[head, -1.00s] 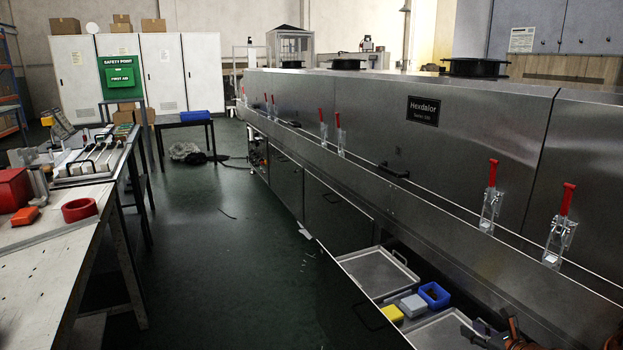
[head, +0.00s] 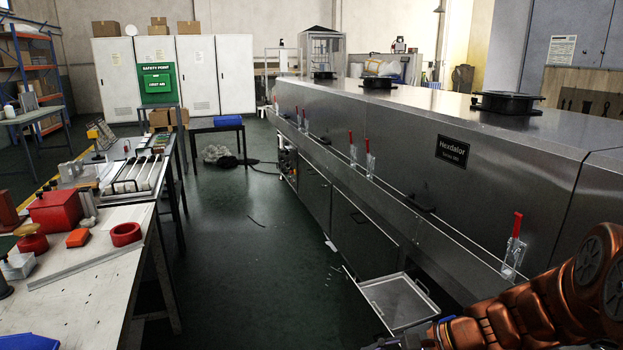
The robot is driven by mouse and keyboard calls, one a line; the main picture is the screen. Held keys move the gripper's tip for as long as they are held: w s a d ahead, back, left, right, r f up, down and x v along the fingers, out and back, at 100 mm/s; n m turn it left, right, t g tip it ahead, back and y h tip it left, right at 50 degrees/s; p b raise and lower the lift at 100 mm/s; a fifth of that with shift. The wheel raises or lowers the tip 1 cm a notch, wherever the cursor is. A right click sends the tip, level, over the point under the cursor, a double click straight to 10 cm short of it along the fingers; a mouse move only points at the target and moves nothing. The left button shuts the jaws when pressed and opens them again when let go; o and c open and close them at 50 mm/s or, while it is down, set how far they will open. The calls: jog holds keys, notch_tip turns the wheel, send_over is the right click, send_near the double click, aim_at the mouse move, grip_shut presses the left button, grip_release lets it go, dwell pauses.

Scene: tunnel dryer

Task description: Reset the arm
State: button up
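My copper-coloured arm (head: 540,305) reaches in from the right edge at the lower right, in front of the steel tunnel dryer (head: 400,150). It slants down to the left toward the bottom edge. Only a small dark piece of what looks like my gripper (head: 386,344) shows at the bottom edge, near the open drawer. Its fingers are cut off by the frame, so I cannot tell whether it is open or shut or holds anything.
An open drawer with a metal tray (head: 398,302) juts out below the dryer. Red-handled clamps (head: 515,245) line its side. A cluttered workbench (head: 95,290) stands at left. The green floor (head: 240,270) between is clear, apart from scraps.

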jog(key=s+r+n+g+h+p, duration=0.3)
jog(key=s+r+n+p, duration=0.25)
jog(key=s, duration=0.45)
jog(key=s+r+n+g+h+p, duration=0.2)
jog(key=s+r+n+h+p, duration=0.3)
jog(key=s, duration=0.4)
jog(key=s+d+r+n+h+p, duration=0.2)
jog(key=s+d+r+n+p, duration=0.1)
jog(key=s+d+r, duration=0.1)
jog(key=shift+d+r, duration=0.9)
jog(key=shift+d, duration=0.15)
